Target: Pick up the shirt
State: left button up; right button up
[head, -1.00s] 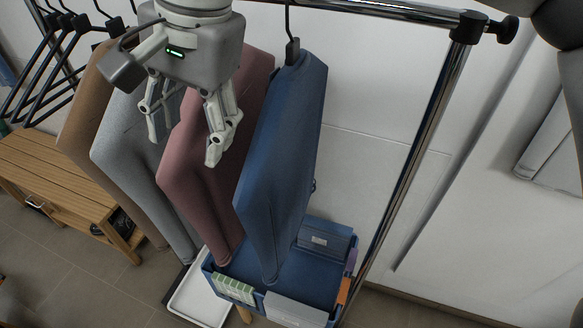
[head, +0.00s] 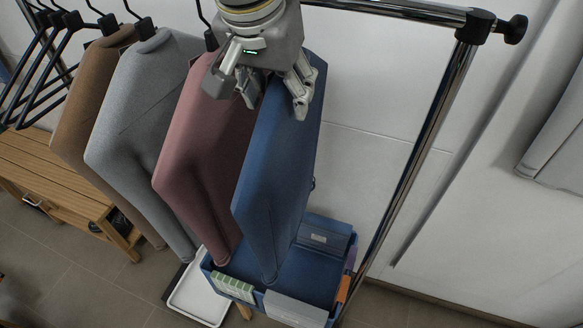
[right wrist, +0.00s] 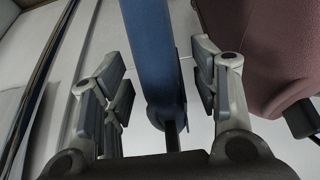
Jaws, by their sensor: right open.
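Several shirts hang from a rail. The blue shirt (head: 278,170) is at the right end of the row, beside the dusty red shirt (head: 205,155), the grey shirt (head: 140,120) and the brown shirt (head: 90,105). My right gripper (head: 277,105) is open at the upper part of the blue shirt and hides its hanger. In the right wrist view the blue shirt (right wrist: 152,50) runs between the open fingers (right wrist: 160,95), with a visible gap on each side. The red shirt (right wrist: 265,50) is just outside the right finger. My left gripper is not in view.
The metal rail (head: 400,10) and its post (head: 420,140) stand right of the shirts. A blue crate (head: 320,265) with boxes sits below, next to a white tray (head: 200,300). Empty black hangers (head: 45,70) and a wooden bench (head: 60,185) are at left.

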jog(key=shift+x, duration=1.5)
jog(key=shift+c, duration=0.5)
grip_shut()
jog(key=shift+r, duration=0.1)
